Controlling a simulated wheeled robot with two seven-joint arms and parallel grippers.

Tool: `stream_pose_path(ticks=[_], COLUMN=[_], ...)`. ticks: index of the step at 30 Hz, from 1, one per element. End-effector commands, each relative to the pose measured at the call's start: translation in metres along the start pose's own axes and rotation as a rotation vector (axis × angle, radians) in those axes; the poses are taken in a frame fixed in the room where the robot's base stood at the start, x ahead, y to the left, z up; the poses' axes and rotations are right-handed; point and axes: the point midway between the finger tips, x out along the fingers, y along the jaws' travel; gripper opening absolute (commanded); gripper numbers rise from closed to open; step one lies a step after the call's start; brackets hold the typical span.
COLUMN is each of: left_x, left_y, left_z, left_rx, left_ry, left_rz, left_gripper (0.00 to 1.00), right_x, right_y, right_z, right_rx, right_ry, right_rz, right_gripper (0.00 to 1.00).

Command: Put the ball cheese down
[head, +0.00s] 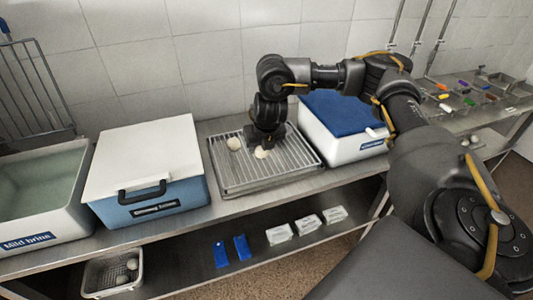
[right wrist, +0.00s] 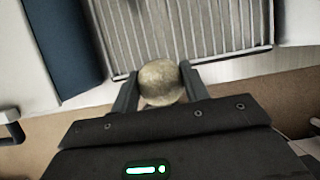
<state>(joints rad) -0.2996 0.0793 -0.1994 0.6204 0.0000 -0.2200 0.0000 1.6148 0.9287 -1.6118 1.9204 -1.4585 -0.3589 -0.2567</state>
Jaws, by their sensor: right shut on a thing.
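The ball cheese (right wrist: 161,82) is a pale, roundish ball between the two fingers of my right gripper (right wrist: 160,88). In the head view the held ball (head: 262,152) shows just under my right gripper (head: 264,146), over the slatted metal draining rack (head: 235,181). The rack also shows in the right wrist view (right wrist: 205,25). I cannot tell whether the held ball touches the slats. A second pale ball (head: 233,144) lies on the rack to the left of the gripper. My left gripper is not in view.
A blue box with a white lid (head: 140,160) stands left of the rack, and a white box with a blue lid (head: 345,112) stands right. A "Mild brine" tub (head: 45,205) is far left. The shelf below holds a basket (head: 112,272) with balls. The rack's front is clear.

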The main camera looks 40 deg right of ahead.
Motion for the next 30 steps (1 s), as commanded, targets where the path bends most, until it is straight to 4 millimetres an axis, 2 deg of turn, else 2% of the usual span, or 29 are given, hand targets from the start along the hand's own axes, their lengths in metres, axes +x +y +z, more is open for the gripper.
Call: stream_pose_path(ticks=[1, 4, 6, 10, 15, 21, 30], left_x=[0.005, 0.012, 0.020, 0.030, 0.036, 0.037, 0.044], left_y=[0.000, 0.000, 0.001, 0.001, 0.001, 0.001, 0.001], left_z=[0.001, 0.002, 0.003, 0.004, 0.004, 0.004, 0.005], left_rx=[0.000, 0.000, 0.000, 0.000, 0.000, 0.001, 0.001], left_ry=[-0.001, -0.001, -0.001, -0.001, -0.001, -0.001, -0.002], left_rz=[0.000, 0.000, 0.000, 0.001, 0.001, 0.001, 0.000], left_gripper=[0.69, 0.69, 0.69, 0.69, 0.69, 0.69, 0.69], right_x=[0.015, 0.034, 0.054, 0.078, 0.091, 0.095, 0.127], right_y=[-0.009, -0.024, -0.030, -0.041, -0.047, -0.049, -0.051], right_z=[0.005, 0.020, 0.022, 0.029, 0.035, 0.036, 0.026], right_rx=[0.012, 0.011, 0.006, 0.004, 0.001, -0.001, -0.002], right_ry=[0.006, 0.005, 0.007, 0.004, 0.000, 0.000, 0.003], right_rz=[-0.002, -0.002, 0.000, 0.000, 0.001, 0.002, 0.002], right_gripper=[0.18, 0.18, 0.18, 0.18, 0.18, 0.18, 0.18])
